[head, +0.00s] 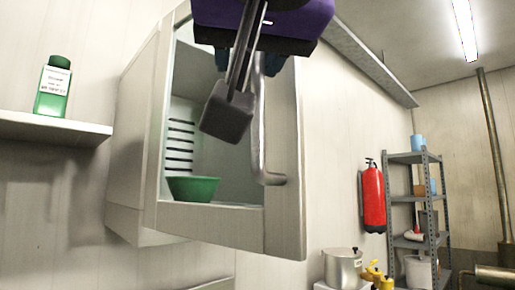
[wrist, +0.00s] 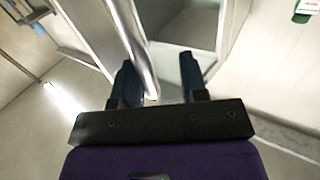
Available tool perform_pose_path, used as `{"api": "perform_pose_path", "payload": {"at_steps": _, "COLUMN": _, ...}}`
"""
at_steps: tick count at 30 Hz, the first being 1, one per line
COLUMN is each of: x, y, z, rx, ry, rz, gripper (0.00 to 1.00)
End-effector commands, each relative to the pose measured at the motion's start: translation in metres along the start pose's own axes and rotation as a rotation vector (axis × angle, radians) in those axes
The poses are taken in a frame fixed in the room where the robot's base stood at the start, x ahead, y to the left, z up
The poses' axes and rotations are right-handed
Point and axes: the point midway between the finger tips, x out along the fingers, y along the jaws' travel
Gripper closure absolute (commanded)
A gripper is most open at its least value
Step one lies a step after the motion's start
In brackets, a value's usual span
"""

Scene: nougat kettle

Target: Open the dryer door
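The dryer is a pale wall cabinet (head: 140,115) in the head view. Its door (head: 286,165) has a light frame, and the inside shows through its middle; the door looks closed, with no clear gap. A long curved metal handle (head: 259,130) runs down the door's right side; its upper part is hidden behind my arm. My gripper (head: 247,64) is at the upper part of the handle. In the wrist view my gripper (wrist: 158,72) has its two dark fingers apart, and the handle (wrist: 134,45) passes between them, nearer the left finger. Contact cannot be told.
A green bowl (head: 193,188) is inside the dryer. A shelf (head: 50,128) with a green bottle (head: 53,88) is at left. A fire extinguisher (head: 373,197), a metal rack (head: 420,190) and a pot (head: 343,267) are at right. Floor room cannot be judged.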

Motion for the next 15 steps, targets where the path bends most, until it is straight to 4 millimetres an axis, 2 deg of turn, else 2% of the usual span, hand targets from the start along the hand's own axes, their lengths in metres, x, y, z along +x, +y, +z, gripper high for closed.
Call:
{"api": "perform_pose_path", "payload": {"at_steps": 1, "x": -0.009, "y": -0.027, "z": 0.005, "rx": -0.047, "ry": 0.047, "rz": -0.014, "gripper": 0.61}}
{"api": "perform_pose_path", "payload": {"at_steps": 8, "x": -0.009, "y": -0.026, "z": 0.006, "rx": -0.047, "ry": 0.044, "rz": -0.013, "gripper": 0.61}}
{"api": "perform_pose_path", "payload": {"at_steps": 9, "x": -0.002, "y": -0.009, "z": 0.001, "rx": -0.017, "ry": 0.016, "rz": -0.004, "gripper": 0.61}}
{"api": "perform_pose_path", "payload": {"at_steps": 15, "x": -0.008, "y": -0.014, "z": 0.002, "rx": -0.017, "ry": 0.015, "rz": -0.003, "gripper": 0.61}}
